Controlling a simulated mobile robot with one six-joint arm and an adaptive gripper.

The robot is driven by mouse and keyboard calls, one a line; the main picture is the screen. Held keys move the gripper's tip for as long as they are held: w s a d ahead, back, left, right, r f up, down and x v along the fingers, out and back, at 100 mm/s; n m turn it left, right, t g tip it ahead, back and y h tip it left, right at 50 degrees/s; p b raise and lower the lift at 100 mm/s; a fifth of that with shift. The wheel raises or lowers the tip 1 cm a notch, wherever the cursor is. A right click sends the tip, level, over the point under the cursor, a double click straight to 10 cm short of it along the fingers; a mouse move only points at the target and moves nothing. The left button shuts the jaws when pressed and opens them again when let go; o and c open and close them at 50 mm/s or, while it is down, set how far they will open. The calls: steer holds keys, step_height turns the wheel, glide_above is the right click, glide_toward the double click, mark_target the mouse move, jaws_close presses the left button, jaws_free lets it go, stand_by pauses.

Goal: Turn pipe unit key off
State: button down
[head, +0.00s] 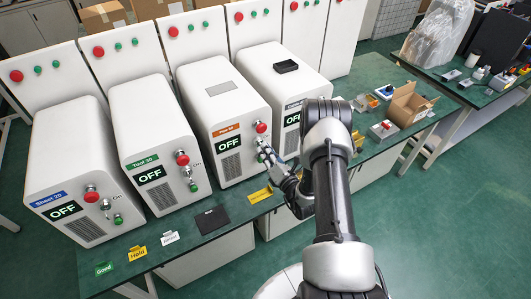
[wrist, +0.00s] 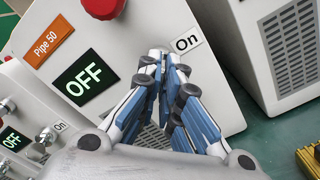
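The pipe unit (head: 214,104) is a white cabinet with an orange "Pipe 50" label (wrist: 48,42), a red button (head: 261,127) and a display (wrist: 85,80) reading OFF. My gripper (head: 262,153) is at its front panel. In the wrist view my gripper (wrist: 166,62) has its fingertips drawn close together at the key's place, just left of and below the "On" label (wrist: 187,41). The fingertips hide the key itself.
A sheet unit (head: 72,160) and a tool unit (head: 148,130) stand to the left, both displays reading OFF. Another white unit (head: 262,72) stands close on the right. A black plate (head: 211,219) and a yellow sign (head: 259,195) lie on the green bench in front.

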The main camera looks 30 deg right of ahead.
steer(key=n+b, duration=0.4)
steer(key=n, duration=0.5)
steer(key=shift+n, duration=0.4)
stand_by(0.4)
steer(key=c, duration=1.8)
jaws_free()
steer(key=s, duration=1.2)
steer(key=shift+d, duration=0.2)
